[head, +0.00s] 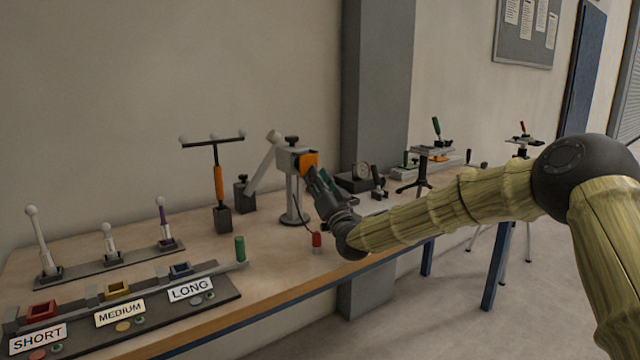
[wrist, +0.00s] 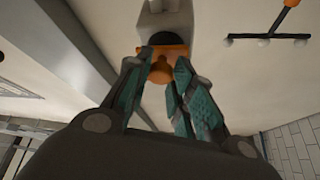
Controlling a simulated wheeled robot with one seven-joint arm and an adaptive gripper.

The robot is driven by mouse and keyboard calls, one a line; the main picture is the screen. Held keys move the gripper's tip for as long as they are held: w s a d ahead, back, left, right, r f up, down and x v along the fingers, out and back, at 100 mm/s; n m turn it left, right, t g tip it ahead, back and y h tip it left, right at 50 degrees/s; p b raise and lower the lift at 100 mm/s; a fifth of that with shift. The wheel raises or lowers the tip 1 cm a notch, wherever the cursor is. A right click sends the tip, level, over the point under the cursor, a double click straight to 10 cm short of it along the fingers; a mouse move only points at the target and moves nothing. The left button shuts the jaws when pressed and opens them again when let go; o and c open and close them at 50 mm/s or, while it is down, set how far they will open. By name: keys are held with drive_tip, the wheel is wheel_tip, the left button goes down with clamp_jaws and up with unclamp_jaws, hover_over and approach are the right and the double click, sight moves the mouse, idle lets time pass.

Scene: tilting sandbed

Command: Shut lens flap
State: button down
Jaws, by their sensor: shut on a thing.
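The orange lens flap (head: 308,161) is at the front of a grey lamp-like head (head: 288,157) on a white post. My gripper (head: 310,172) reaches it from the right and is shut on the flap. In the wrist view the flap (wrist: 168,64) lies between the fingertips of my gripper (wrist: 163,72), below the grey head (wrist: 163,18). A dark opening (wrist: 166,39) shows between the head and the flap, so the flap stands away from it. The fingers hide part of the flap.
On the table (head: 270,290), a red plug-like piece (head: 317,240) stands near the front edge below my gripper. A T-shaped stand with an orange grip (head: 218,185) is to the left. A labelled rack (head: 130,310) fills the front left.

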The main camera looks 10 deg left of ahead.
idle(0.3)
drive_tip(key=c, duration=1.2)
unclamp_jaws()
drive_tip(key=v, duration=0.7)
drive_tip(key=shift+f, duration=0.15)
drive_tip(key=shift+s+d, duration=0.15)
